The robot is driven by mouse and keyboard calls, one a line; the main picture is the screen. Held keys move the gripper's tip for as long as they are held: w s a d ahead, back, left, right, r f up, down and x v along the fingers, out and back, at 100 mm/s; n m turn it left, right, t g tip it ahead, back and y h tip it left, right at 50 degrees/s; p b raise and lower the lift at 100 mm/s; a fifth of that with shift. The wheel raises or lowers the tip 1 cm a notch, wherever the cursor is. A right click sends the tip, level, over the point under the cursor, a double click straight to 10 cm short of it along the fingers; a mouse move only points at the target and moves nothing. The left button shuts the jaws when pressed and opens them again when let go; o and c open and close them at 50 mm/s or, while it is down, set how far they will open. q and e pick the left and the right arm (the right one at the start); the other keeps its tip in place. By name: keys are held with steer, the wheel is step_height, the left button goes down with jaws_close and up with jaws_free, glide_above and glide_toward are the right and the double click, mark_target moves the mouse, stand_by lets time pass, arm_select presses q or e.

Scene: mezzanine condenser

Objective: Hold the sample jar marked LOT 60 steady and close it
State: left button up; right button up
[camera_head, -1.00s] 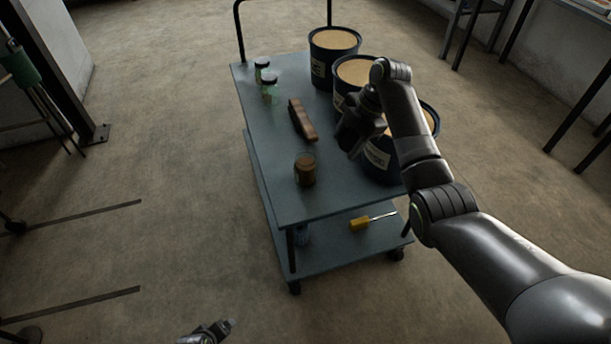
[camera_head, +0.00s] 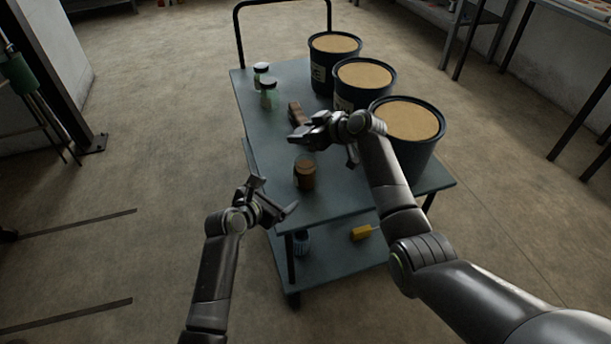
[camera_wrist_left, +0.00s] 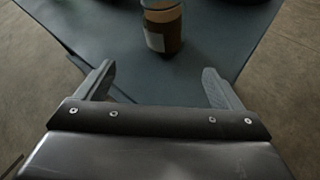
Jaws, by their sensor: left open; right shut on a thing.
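A clear jar with brown contents (camera_head: 305,175) stands upright near the cart's front edge; I see no lid on it. In the left wrist view the jar (camera_wrist_left: 163,30) shows a pale label, its writing unreadable and its top cut off. My left gripper (camera_head: 275,197) is open and empty at the cart's front left edge, its fingers (camera_wrist_left: 160,88) pointing toward the jar but short of it. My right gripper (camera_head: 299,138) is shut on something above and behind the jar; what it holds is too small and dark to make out.
Two greenish jars with dark lids (camera_head: 268,97) stand at the cart's back left. A brown block (camera_head: 295,113) lies partly hidden behind my right gripper. Three dark tubs (camera_head: 407,122) line the right side. A yellow object (camera_head: 361,232) lies on the lower shelf.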

mark_target(305, 170)
arm_select(q)
steer(key=shift+w+d+r+n+t+h, duration=0.3)
steer(key=shift+w+d+r+n, duration=0.55)
steer(key=shift+w+d+n, duration=0.25)
steer(key=shift+x, duration=5.9)
steer(key=shift+f, duration=0.1)
steer(key=shift+c, duration=0.5)
steer(key=c, duration=1.4)
steer(key=shift+o, duration=0.2)
arm_select(e)
steer(key=shift+f, duration=2.4)
